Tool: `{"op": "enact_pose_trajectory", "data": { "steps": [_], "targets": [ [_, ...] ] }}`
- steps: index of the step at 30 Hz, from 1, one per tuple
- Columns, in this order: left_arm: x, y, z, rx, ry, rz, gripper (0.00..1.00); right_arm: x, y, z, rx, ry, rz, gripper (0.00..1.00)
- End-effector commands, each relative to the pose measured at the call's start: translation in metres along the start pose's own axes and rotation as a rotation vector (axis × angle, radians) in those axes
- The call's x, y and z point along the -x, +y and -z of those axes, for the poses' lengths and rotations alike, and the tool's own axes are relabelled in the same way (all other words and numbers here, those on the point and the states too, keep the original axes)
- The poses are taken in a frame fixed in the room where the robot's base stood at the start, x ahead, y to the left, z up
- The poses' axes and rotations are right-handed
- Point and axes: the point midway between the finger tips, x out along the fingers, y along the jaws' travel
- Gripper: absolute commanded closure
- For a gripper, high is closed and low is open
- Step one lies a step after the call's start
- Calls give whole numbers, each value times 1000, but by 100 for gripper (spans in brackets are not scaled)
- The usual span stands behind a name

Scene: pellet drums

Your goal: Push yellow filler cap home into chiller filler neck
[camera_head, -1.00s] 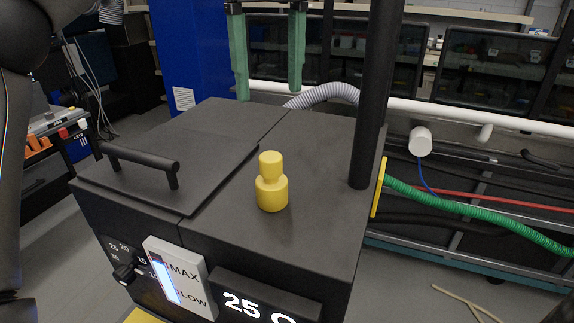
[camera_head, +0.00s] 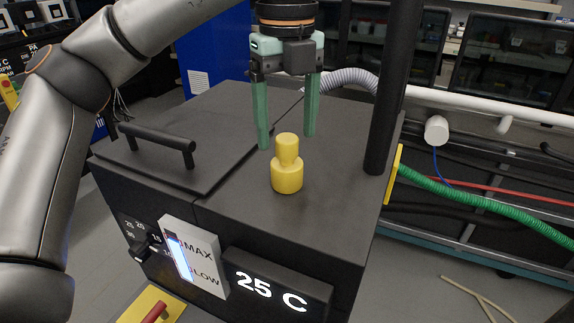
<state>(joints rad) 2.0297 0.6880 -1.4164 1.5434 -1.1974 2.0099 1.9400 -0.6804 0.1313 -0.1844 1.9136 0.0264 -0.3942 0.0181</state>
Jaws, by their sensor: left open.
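The yellow filler cap (camera_head: 287,173) stands upright on the dark top of the chiller (camera_head: 240,215). It has a wide lower part and a narrower knob on top. The filler neck is not visible, and I cannot tell how deep the cap sits. My left gripper (camera_head: 286,143) points down with its two green fingers apart and nothing between them. Its fingertips show just above and behind the cap's knob, one to each side, not touching it as far as I can see. My right gripper is not in view.
A black handle (camera_head: 157,143) rises from the chiller lid at left. A black post (camera_head: 388,90) stands at the right rear of the top. A level gauge (camera_head: 193,262) and a 25 C display (camera_head: 275,290) are on the front. A green hose (camera_head: 480,207) runs at right.

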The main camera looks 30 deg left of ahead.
Motion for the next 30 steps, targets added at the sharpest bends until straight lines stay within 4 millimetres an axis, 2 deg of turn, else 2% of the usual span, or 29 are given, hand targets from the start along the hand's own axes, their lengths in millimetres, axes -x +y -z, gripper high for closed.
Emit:
{"op": "enact_pose_trajectory", "data": {
  "steps": [1,6,17,30],
  "targets": [
    [-9,1,-1,0,4,-3,24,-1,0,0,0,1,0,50],
    [-23,0,-1,-1,2,-2,24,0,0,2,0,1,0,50],
    [-28,0,-1,1,1,1,24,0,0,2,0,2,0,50],
    [-28,0,-1,1,1,0,74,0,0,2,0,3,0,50]
  ]
}}
